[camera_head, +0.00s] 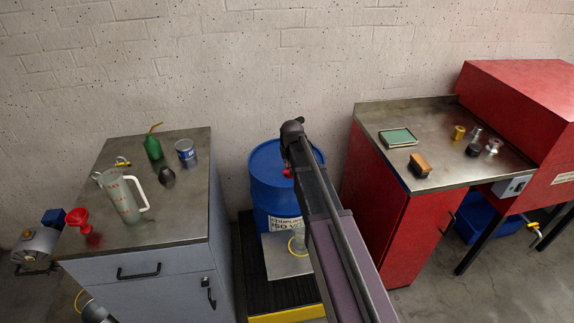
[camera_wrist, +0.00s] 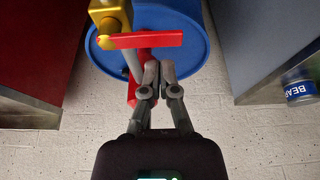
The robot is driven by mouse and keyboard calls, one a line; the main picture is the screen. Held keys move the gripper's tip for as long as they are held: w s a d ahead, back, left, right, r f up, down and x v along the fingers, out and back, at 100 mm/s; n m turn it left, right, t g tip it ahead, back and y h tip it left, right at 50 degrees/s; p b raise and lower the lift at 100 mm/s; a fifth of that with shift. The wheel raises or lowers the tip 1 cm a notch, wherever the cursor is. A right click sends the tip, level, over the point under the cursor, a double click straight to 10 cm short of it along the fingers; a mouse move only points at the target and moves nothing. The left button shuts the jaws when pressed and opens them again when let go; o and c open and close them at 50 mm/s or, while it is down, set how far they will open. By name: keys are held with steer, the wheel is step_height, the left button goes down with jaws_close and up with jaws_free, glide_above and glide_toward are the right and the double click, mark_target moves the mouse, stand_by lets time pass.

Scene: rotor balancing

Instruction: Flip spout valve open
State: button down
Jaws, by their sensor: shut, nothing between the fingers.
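The spout valve shows in the wrist view as a brass body (camera_wrist: 108,18) with a flat red lever (camera_wrist: 150,40) that lies nearly level across the picture. A grey pipe and another red part (camera_wrist: 132,95) sit beside and below it. Behind is the blue drum (camera_wrist: 195,45), which also stands between the cabinets in the head view (camera_head: 268,200). My gripper (camera_wrist: 159,66) is shut and empty, its fingertips just below the red lever in the picture. I cannot tell whether they touch it. In the head view my arm hides the gripper and most of the valve.
The drum stands between a grey cabinet (camera_head: 212,215) and a red cabinet (camera_head: 375,200). On the grey one are a jug (camera_head: 122,198), a red funnel (camera_head: 78,220), a green oil can (camera_head: 153,148) and a blue can (camera_head: 186,152). A metal sheet (camera_head: 285,265) lies in front.

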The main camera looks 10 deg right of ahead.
steer(key=shift+b+x, duration=0.6)
steer(key=shift+x, duration=0.3)
steer(key=shift+a, duration=0.1)
steer(key=shift+s+a, duration=0.1)
steer(key=shift+a, duration=0.05)
